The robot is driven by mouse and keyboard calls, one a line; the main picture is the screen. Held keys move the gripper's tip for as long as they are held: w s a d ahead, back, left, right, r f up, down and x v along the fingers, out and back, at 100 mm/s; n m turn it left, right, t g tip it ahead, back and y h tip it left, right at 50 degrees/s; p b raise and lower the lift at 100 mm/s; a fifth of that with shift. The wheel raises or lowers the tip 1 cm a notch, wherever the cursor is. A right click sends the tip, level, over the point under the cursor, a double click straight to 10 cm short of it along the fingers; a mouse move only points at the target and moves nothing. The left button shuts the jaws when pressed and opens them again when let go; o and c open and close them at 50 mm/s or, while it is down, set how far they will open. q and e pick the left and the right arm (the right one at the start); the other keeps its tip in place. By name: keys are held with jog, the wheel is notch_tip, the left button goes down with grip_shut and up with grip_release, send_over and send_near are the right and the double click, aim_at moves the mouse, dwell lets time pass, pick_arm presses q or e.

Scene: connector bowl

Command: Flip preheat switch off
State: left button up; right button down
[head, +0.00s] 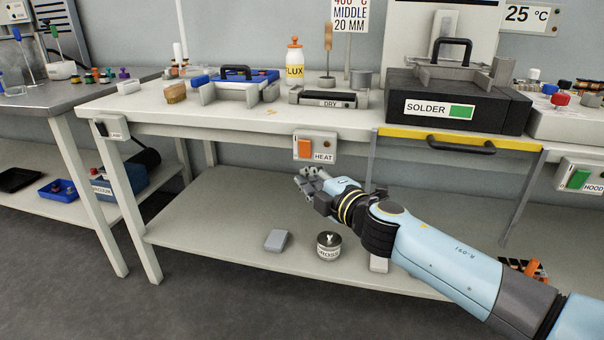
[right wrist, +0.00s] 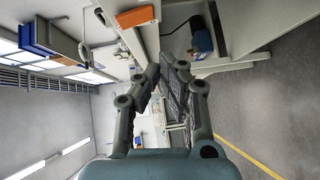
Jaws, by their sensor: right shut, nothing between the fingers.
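The switch box labelled HEAT (head: 325,150) is fixed to the front edge of the workbench. Its orange rocker (head: 305,148) faces me, and an orange rocker also shows at the top of the right wrist view (right wrist: 136,17). My right gripper (head: 304,178) is shut and empty, a little below the HEAT box, apart from the rocker in the head view. In the right wrist view its fingers (right wrist: 165,72) point away from the camera, below and right of the orange rocker. My left gripper is in neither view.
A black drawer handle (head: 461,146) juts out under the yellow edge. A tin (head: 328,246) stands on the lower shelf.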

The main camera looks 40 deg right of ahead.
jog(key=shift+s+b, duration=0.8)
jog(key=shift+s, duration=2.65)
jog(key=s+f+m+g+p, duration=0.1)
jog(key=s+f+m+g, duration=0.2)
jog(key=s+f, duration=0.5)
jog(key=s+f+m+g+h+p, duration=0.1)
jog(key=s+f+m+g+p, duration=0.3)
jog(key=f, duration=0.8)
jog(key=s+f+m+g+b, duration=0.1)
jog(key=s+f+g, duration=0.1)
jog(key=s+f, duration=0.65)
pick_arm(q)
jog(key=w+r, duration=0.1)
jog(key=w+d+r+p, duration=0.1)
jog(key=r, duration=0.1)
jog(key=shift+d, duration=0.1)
pick_arm(e)
jog(key=s+a+f+m+g, duration=0.1)
jog(key=s+f, duration=0.3)
jog(key=s, duration=0.5)
jog(key=s+a+f+m+g+y, duration=0.1)
jog(key=s+f+m+g, duration=0.3)
jog(key=s, duration=0.6)
jog(key=s+a+f+m+g, duration=0.2)
jog(key=s+f, duration=0.3)
jog(key=s, duration=0.4)
jog(key=shift+s+a+f+m+g, duration=0.15)
jog(key=shift+a+f+m+g, duration=0.2)
jog(key=shift+a, duration=0.35)
